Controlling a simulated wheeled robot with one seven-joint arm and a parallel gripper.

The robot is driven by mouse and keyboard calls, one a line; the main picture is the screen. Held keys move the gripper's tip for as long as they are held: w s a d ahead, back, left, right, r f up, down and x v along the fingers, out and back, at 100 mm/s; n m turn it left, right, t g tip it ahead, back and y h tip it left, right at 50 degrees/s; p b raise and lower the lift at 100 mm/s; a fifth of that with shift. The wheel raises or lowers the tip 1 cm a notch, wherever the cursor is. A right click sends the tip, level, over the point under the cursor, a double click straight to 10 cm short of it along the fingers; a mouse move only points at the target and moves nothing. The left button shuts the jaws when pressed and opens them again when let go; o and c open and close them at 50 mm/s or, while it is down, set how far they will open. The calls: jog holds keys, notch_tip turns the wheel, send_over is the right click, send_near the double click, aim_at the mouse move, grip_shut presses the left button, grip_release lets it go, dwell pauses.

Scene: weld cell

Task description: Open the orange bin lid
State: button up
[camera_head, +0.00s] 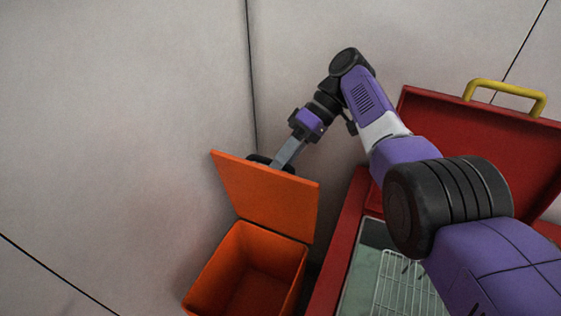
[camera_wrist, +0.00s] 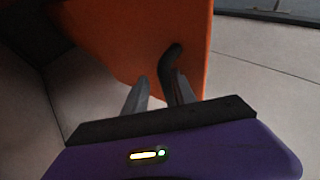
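The orange bin (camera_head: 222,272) stands at the lower centre of the head view, its inside visible and empty. Its orange lid (camera_head: 268,198) is raised steeply above the bin's far side, with its inner face towards the head camera. In the wrist view, the lid's outer face (camera_wrist: 130,40) carries a dark curved handle (camera_wrist: 171,56). My gripper (camera_wrist: 157,85) is at this handle, with its fingers apart. The handle lies by the right finger, with a gap to the left finger. Contact is unclear. In the head view, the lid hides the fingertips.
A red case (camera_head: 343,240) with a raised red lid (camera_head: 480,140) and yellow handle (camera_head: 505,88) stands right of the bin. A wire rack (camera_head: 405,285) lies inside it. Pale walls (camera_head: 120,120) close in behind and to the left. My arm spans above the red case.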

jog(key=shift+r, duration=0.3)
notch_tip(320, 180, up, 20)
jog(key=p, duration=1)
